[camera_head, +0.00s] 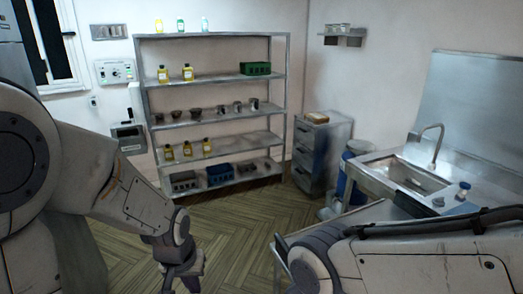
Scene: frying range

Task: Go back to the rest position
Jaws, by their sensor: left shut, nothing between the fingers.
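My left arm comes in from the left edge and bends downward. My left gripper (181,277) hangs low at the bottom of the view, over the wood floor, with its fingers shut and nothing seen in it. Its fingertips are close to the lower picture edge. My right arm comes in from the right edge and fills the lower right. The right gripper is not visible; only the arm's links show.
A metal shelf rack (215,131) with bottles, bowls and crates stands against the back wall. A drawer cabinet (317,158) stands right of it. A sink counter (377,184) with a tap is at right. The herringbone floor (240,222) between is clear.

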